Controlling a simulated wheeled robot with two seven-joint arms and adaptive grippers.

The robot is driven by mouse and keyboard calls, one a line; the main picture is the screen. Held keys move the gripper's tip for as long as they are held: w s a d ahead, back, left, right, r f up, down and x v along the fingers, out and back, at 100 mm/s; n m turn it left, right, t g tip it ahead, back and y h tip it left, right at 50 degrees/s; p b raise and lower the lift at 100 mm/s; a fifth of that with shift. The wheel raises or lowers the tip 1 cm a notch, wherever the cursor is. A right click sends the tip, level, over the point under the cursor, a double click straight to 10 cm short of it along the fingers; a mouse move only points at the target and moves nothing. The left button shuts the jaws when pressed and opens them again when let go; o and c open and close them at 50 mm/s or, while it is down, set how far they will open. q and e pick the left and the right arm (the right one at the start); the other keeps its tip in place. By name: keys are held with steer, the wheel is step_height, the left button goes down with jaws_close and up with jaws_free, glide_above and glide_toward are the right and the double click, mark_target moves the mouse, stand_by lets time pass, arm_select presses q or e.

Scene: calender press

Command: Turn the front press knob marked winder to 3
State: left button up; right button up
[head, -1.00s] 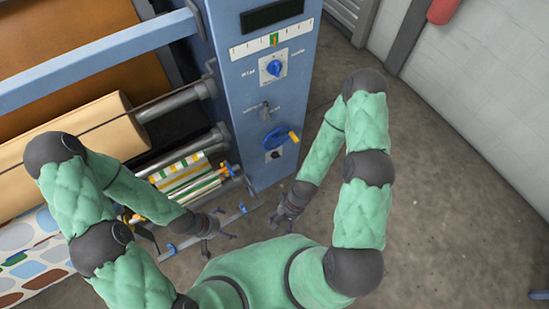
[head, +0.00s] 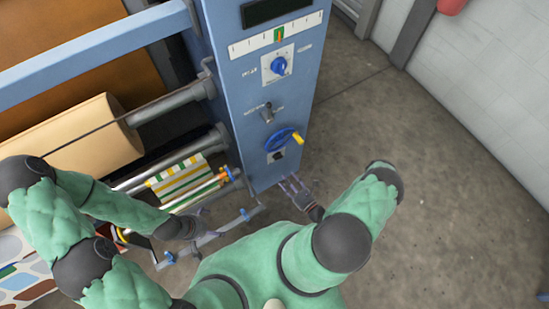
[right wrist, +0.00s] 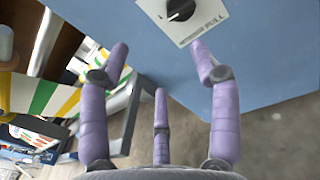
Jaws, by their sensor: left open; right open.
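The blue press cabinet (head: 245,90) carries several controls on its front. A blue knob (head: 278,66) sits on a white plate near the top. Below it are a small metal switch (head: 267,113), a blue handwheel (head: 281,138) with a yellow handle, and a black knob (head: 277,157) on a white plate. The markings are too small to read in the head view, so I cannot tell which is the winder knob. My right gripper (head: 292,187) is open and empty, below the black knob, which shows in the right wrist view (right wrist: 181,9) beside "PULL". My left gripper (head: 200,224) is low, beside the rollers.
A large tan roll (head: 80,135) and a striped printed web (head: 182,180) lie left of the cabinet. A blue beam (head: 95,45) crosses above them. A low rail (head: 232,222) runs by my left gripper. Concrete floor (head: 400,120) is clear on the right.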

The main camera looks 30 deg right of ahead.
mark_target(278, 157)
steer(key=w+d+m+h+b, duration=0.1)
steer(key=w+b, duration=0.2)
steer(key=w, duration=0.7)
steer(key=shift+w+d+f+t+h, duration=0.25)
steer(key=shift+f+t+h, duration=0.05)
steer(key=shift+f+h, duration=0.1)
steer(key=c, duration=1.1)
